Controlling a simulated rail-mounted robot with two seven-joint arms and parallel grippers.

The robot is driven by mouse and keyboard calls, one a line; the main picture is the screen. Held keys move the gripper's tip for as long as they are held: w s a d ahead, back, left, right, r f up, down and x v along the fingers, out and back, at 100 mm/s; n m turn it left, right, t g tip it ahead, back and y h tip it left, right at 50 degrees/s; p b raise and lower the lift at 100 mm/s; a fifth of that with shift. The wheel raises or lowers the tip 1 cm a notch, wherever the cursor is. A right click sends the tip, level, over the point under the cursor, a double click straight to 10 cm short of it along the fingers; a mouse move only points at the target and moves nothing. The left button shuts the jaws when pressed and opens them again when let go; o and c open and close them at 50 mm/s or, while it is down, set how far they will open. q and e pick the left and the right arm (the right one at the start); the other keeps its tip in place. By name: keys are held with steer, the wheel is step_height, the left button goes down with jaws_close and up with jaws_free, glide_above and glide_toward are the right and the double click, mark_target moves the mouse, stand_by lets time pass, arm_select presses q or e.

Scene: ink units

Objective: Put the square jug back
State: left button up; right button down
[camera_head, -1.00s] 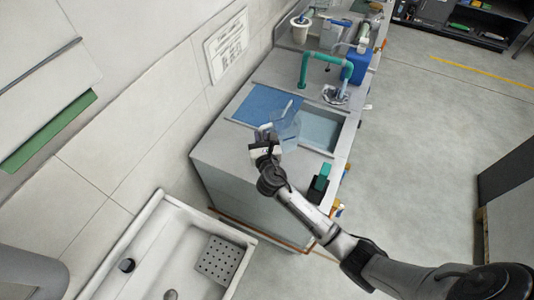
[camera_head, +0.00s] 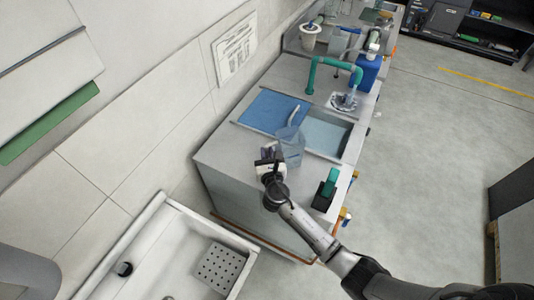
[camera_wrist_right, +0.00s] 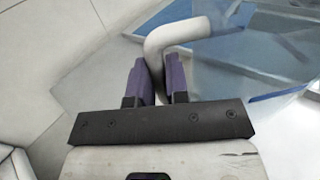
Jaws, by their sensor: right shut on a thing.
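The square jug (camera_head: 291,148) is clear, pale blue plastic and shows above the near end of the grey counter, beside the sink. My right gripper (camera_head: 268,163) is at its left side. In the right wrist view my right gripper (camera_wrist_right: 160,80) is shut on the jug's pale bent handle (camera_wrist_right: 178,34), with the dark fingers on either side of it. The jug's see-through body (camera_wrist_right: 245,65) fills the right of that view. I cannot tell whether its base touches the counter. My left gripper is not in view.
A blue mat (camera_head: 268,108) lies beside the sink basin (camera_head: 325,136). A green tap (camera_head: 314,72) arches behind it. A green and black item (camera_head: 328,187) sits at the counter's right edge. Bare counter (camera_head: 226,152) lies left of the jug. A white basin (camera_head: 185,255) stands low in front.

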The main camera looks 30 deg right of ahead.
steer(key=shift+f, duration=0.1)
steer(key=c, duration=1.1)
jaws_free()
